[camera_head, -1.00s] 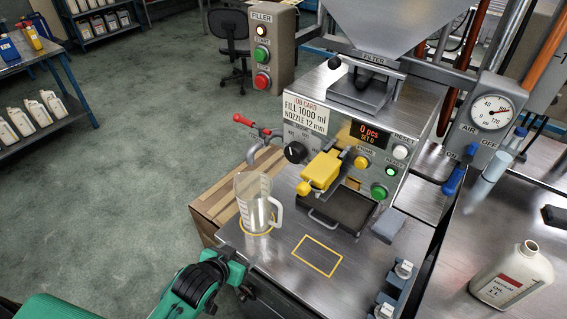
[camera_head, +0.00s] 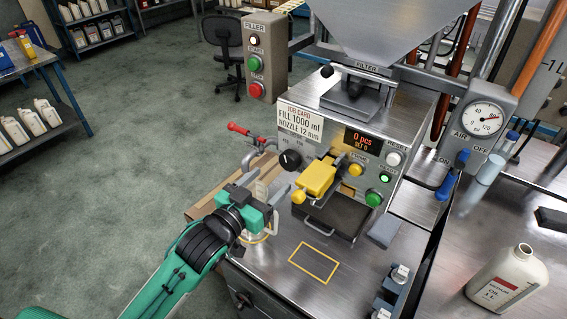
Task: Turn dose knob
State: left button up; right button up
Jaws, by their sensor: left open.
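The dose knob, a black round knob with a pale mark (camera_head: 290,160), sits on the front panel of the filling machine, left of the yellow nozzle part (camera_head: 317,178). My left gripper (camera_head: 266,190) is open, in front of and below the knob and apart from it in the picture. Its two fingers point toward the machine with nothing seen between them. The clear measuring jug (camera_head: 258,236) stands behind and below the gripper and is mostly hidden by it. My right gripper is not in view.
A job card (camera_head: 301,122) reads fill 1000 ml, nozzle 12 mm. A red-handled valve (camera_head: 240,130) sticks out at the left. The yellow-outlined square (camera_head: 315,263) on the metal table is empty. A white oil bottle (camera_head: 507,277) stands at the right.

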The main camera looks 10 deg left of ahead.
aim_at(287, 165)
pick_arm(q)
jog(key=p+x, duration=0.1)
jog(key=x, duration=0.4)
jog(key=shift+w+d+r, duration=0.1)
jog(key=shift+w+d, duration=0.05)
jog(key=shift+w, duration=0.15)
jog(key=shift+w+d, duration=0.2)
jog(key=shift+w, duration=0.3)
jog(key=shift+c, duration=0.8)
jog(key=c, duration=0.8)
